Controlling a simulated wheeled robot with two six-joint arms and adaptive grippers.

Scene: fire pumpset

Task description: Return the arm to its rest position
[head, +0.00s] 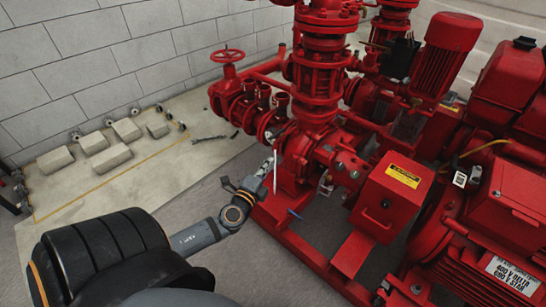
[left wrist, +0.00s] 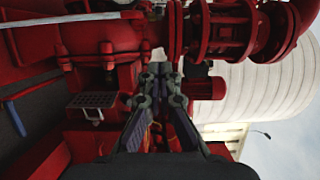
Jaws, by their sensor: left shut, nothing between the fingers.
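My left arm comes in from the lower left in the head view. My left gripper (head: 266,168) is at its far end, close in front of the red pump (head: 320,155). The gripper (left wrist: 158,70) also shows in the left wrist view, pointing at red pipework, with its fingers together and nothing between them. Whether the fingertips touch the pump cannot be told. My right gripper is in neither view.
A red valve handwheel (head: 228,56) stands behind the gripper. A red box with a yellow label (head: 392,197) and a motor (head: 490,250) stand at the right. Pale blocks (head: 106,156) lie by the wall at the left.

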